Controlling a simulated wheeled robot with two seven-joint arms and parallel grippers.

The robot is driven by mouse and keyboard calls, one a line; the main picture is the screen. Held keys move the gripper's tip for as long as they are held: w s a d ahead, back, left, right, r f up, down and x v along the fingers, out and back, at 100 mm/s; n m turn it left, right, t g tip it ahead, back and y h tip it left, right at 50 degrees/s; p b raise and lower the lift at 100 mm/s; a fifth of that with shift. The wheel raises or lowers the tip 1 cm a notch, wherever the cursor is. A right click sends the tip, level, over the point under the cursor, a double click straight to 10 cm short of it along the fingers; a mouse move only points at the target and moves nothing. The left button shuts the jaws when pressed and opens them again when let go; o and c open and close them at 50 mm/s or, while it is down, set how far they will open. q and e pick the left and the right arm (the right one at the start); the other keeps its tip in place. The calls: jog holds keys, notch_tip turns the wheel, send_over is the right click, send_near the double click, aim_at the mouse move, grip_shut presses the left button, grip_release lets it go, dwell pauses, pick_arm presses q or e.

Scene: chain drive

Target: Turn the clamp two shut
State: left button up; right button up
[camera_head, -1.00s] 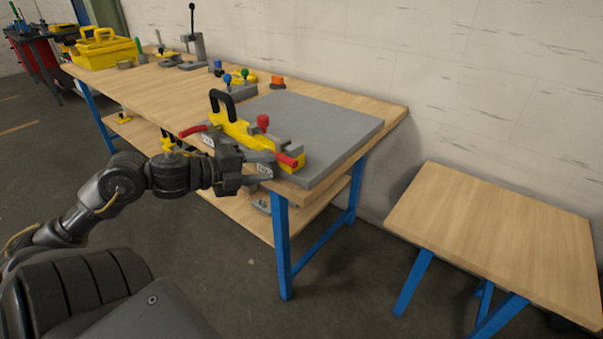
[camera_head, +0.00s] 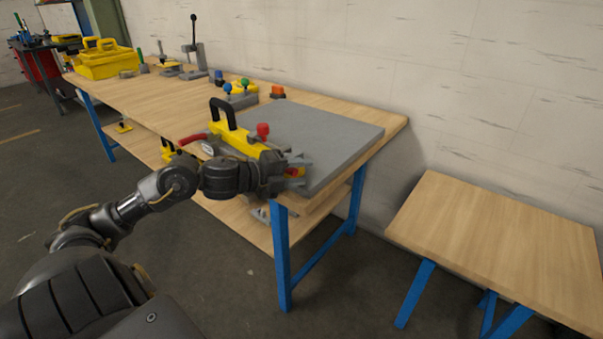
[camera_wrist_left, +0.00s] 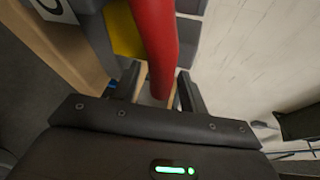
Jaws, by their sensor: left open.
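Clamp two's red handle (camera_wrist_left: 158,45) runs down between the two fingers of my left gripper (camera_wrist_left: 158,92) in the left wrist view. The fingers are apart, one on each side of the handle; I cannot tell whether either touches it. In the head view my left gripper (camera_head: 292,176) is at the right end of the yellow fixture (camera_head: 236,143), covering most of that clamp, and only a bit of red shows. Only part of the clamp's label (camera_wrist_left: 52,8) is in the wrist view. My right gripper is not in view.
Another red clamp handle (camera_head: 193,139) sticks out at the fixture's left end. A black arched handle (camera_head: 222,108) and a red knob (camera_head: 263,130) stand on the fixture. The grey plate (camera_head: 325,140) behind is clear. A small side table (camera_head: 500,230) is empty.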

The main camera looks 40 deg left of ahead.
pick_arm(q)
jog(key=shift+w+d+f, duration=0.1)
jog(key=shift+w+d, duration=0.05)
jog(key=shift+w, duration=0.2)
jog(key=shift+c, duration=0.3)
grip_shut()
